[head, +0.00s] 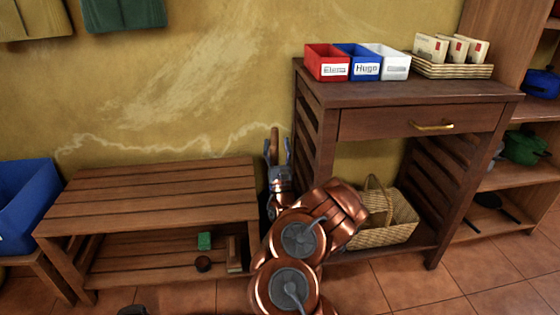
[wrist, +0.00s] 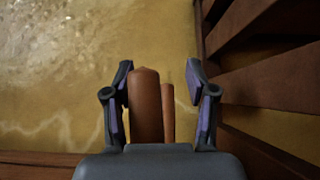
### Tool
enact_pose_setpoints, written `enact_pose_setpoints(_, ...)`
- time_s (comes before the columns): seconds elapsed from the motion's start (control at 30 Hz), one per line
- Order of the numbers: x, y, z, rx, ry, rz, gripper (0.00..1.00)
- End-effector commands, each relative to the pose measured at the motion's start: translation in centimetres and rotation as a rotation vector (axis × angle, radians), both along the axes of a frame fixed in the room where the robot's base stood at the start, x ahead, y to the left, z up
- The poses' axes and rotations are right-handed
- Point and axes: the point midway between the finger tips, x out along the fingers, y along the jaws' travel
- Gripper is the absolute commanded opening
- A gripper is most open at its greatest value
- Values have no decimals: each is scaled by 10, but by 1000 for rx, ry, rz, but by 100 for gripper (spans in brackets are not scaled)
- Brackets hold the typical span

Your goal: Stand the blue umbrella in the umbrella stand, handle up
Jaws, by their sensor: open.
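A brown wooden handle (head: 274,146) stands upright between the fingers of my gripper (head: 279,152), in the gap between the slatted bench and the drawer table. In the wrist view the fingers of my gripper (wrist: 158,72) are apart on either side of the handle (wrist: 146,105). A thinner brown piece (wrist: 168,110) stands beside it, also between the fingers. A gap shows at the right finger, so the jaws are open around the handle. The blue canopy and the umbrella stand are not clearly visible; my gripper and arm hide what is below.
The drawer table (head: 400,95) is close on the right, with a wicker basket (head: 391,218) beneath. A yellow wall (head: 190,95) is behind.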

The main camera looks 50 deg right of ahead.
Motion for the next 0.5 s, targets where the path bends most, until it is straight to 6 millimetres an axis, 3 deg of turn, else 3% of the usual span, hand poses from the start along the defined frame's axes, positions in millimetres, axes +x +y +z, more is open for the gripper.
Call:
enact_pose_setpoints(0.1, -12, 6, -13, 5, 1, -4, 56)
enact_pose_setpoints(0.5, -47, 34, -13, 6, 4, -1, 56)
